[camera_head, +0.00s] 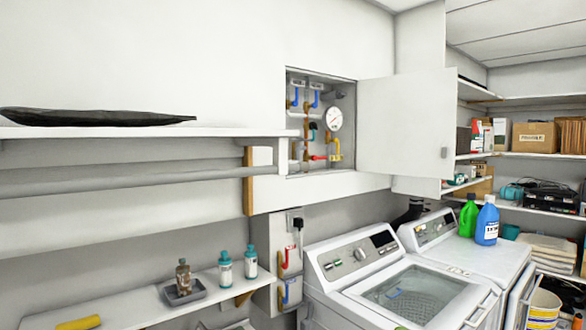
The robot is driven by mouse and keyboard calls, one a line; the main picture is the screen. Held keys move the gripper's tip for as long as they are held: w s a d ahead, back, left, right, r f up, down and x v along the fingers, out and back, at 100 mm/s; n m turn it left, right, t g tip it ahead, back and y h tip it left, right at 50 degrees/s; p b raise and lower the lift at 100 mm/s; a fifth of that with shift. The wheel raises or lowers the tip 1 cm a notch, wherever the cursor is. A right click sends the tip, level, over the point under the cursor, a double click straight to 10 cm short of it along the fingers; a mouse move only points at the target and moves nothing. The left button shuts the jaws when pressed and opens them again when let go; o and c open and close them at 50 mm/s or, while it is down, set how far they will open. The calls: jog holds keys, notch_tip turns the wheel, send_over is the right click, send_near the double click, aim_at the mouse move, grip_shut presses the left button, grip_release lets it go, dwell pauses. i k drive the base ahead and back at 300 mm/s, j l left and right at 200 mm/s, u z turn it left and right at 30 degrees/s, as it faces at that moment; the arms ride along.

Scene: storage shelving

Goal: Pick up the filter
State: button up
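I cannot clearly make out which thing is the filter. A yellow, roughly cylindrical object (78,323) lies on the lower white shelf (130,306) at the bottom left. Further right on that shelf, a small brown bottle (183,276) stands in a grey dish (184,294). Two white bottles with teal tops, a nearer one (225,269) and another (251,264), stand beside it. My gripper is not in view.
An open wall cabinet (365,182) holds pipes and a gauge (334,119). A washing machine (350,262) stands below; a green bottle (467,217) and a blue jug (487,222) stand on the machine beside it. Upper left shelf (150,131) holds a flat black object (85,117).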

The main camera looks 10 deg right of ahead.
aim_at(251, 255)
jog(key=i+j, duration=0.1)
jog(key=i, duration=0.35)
jog(key=i+j, duration=0.15)
jog(key=i, duration=0.3)
jog(key=i+j, duration=0.1)
jog(key=i, duration=0.35)
jog(key=i+l+z, duration=0.15)
jog(key=k+j, duration=0.05)
